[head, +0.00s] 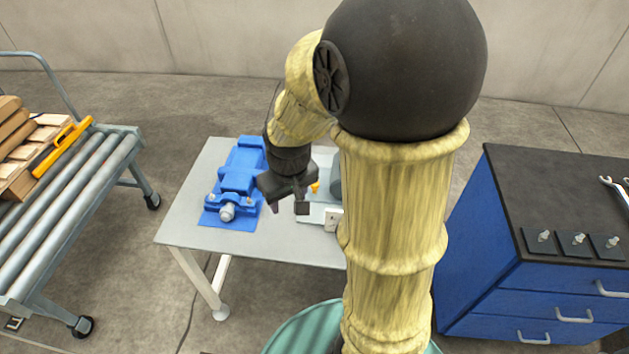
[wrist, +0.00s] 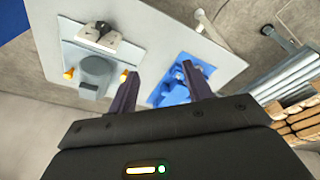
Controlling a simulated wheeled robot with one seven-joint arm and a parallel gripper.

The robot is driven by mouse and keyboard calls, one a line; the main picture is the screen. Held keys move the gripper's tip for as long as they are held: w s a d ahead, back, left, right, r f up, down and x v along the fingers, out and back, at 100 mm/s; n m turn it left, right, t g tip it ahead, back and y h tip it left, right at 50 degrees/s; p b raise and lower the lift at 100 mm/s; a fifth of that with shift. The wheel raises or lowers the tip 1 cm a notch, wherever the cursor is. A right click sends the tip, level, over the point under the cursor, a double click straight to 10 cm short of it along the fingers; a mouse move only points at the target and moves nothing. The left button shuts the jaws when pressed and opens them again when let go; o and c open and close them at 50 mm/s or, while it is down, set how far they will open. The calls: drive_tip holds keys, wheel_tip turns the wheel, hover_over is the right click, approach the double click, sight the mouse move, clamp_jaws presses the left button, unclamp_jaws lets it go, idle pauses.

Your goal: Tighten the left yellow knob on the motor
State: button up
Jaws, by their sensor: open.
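The grey motor (head: 336,186) sits on a light plate on the table and is partly hidden by my arm in the head view. A yellow knob (head: 314,187) shows at its left side there. The wrist view, turned about, shows the motor (wrist: 95,70) with a yellow knob on each side. The knob nearer the blue vise (wrist: 124,75) is close to one fingertip in the picture; I cannot tell if they touch. The other knob (wrist: 68,73) is on the far side. My gripper (head: 287,207) is open and empty above the table, between vise and motor. It also shows in the wrist view (wrist: 160,69).
A blue vise (head: 238,180) stands on the table (head: 192,222), left of the gripper. A roller conveyor (head: 75,180) with wooden boards is at the left. A blue cabinet (head: 490,240) with a dark top stands at the right. The table's front left is clear.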

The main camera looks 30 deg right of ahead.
drive_tip(key=w+d+f+n+g+b, duration=0.15)
drive_tip(key=w+d, duration=0.45)
drive_tip(key=w, duration=0.6)
drive_tip(key=n+b, duration=0.2)
drive_tip(key=n, duration=0.2)
hover_over(315, 187)
drive_tip(key=w, duration=0.2)
wheel_tip(315, 187, down, 5)
drive_tip(key=shift+s+d+r+m+g, duration=0.25)
drive_tip(key=shift+d+m+g, duration=0.1)
drive_tip(key=shift+f, duration=0.1)
wheel_tip(315, 187, down, 17)
drive_tip(key=shift+f+p, duration=0.15)
drive_tip(key=shift+p, duration=0.6)
drive_tip(key=shift+c, duration=0.4)
drive_tip(key=c, duration=0.9)
